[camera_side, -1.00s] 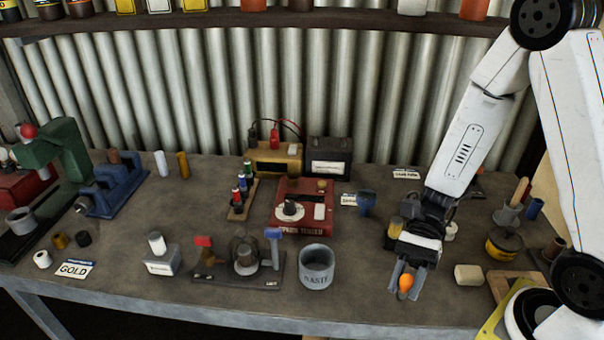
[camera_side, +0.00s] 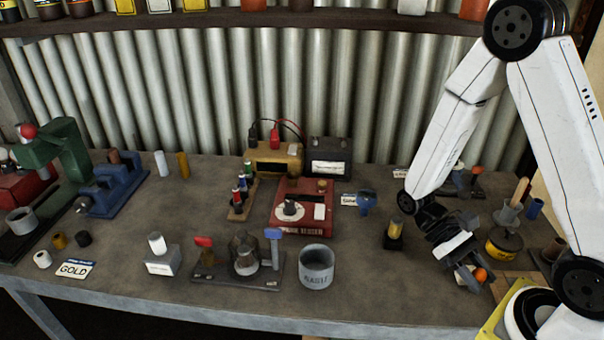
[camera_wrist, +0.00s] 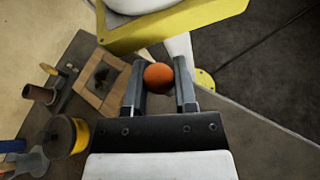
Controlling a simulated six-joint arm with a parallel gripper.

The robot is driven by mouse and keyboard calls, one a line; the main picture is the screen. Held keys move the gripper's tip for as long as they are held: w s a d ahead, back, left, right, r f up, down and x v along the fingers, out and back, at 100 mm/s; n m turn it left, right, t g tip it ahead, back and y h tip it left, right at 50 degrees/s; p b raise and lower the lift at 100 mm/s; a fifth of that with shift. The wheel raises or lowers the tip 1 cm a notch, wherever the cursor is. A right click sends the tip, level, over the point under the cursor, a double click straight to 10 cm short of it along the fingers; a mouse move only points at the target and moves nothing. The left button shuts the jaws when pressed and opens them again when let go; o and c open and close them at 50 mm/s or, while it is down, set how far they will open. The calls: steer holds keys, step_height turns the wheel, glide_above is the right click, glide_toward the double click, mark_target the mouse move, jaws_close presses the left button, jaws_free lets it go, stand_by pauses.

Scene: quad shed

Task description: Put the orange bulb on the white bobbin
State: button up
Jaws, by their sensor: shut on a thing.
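The orange bulb (camera_side: 480,275) is held between the two fingers of my gripper (camera_side: 474,281), at the right front of the bench. In the wrist view the round orange bulb (camera_wrist: 158,77) sits between the grey fingertips of my gripper (camera_wrist: 158,84). A small white, hollow-ended piece that looks like the white bobbin (camera_side: 42,259) lies at the far left front, beside a brown one and a black one. It is far from my gripper and out of the wrist view.
A grey cup (camera_side: 316,268) and a dark stand with a glass jar (camera_side: 245,254) occupy the front middle. A red tester (camera_side: 302,208) stands behind them. A yellow spool (camera_side: 503,246) and a wooden square frame (camera_wrist: 103,80) are near my gripper. Bare bench lies left of my gripper.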

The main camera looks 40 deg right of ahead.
steer(key=w+d+n+h, duration=0.1)
steer(key=d+n+h, duration=0.1)
steer(key=d+h, duration=0.1)
steer(key=w+d+n+t+h, duration=0.1)
steer(key=d+n+h, duration=0.1)
steer(key=d+n, duration=0.1)
steer(key=w+d+r+n+t+h, duration=0.1)
steer(key=d+n+h, duration=0.1)
steer(key=d+h, duration=0.1)
steer(key=shift+d+h, duration=0.1)
steer(key=shift+h, duration=0.2)
steer(key=w+d+r+n+t+h, duration=0.3)
steer(key=w+d+n+t+h, duration=0.2)
steer(key=w+d+n+t, duration=0.2)
steer(key=w+n+t, duration=0.1)
steer(key=w+n, duration=0.1)
steer(key=w, duration=0.1)
steer(key=shift+r+h, duration=0.2)
steer(key=shift+h, duration=0.2)
steer(key=shift+f, duration=0.1)
steer(key=shift+f, duration=2.1)
steer(key=shift+f, duration=0.1)
steer(key=shift+f, duration=1.7)
steer(key=shift+f, duration=0.1)
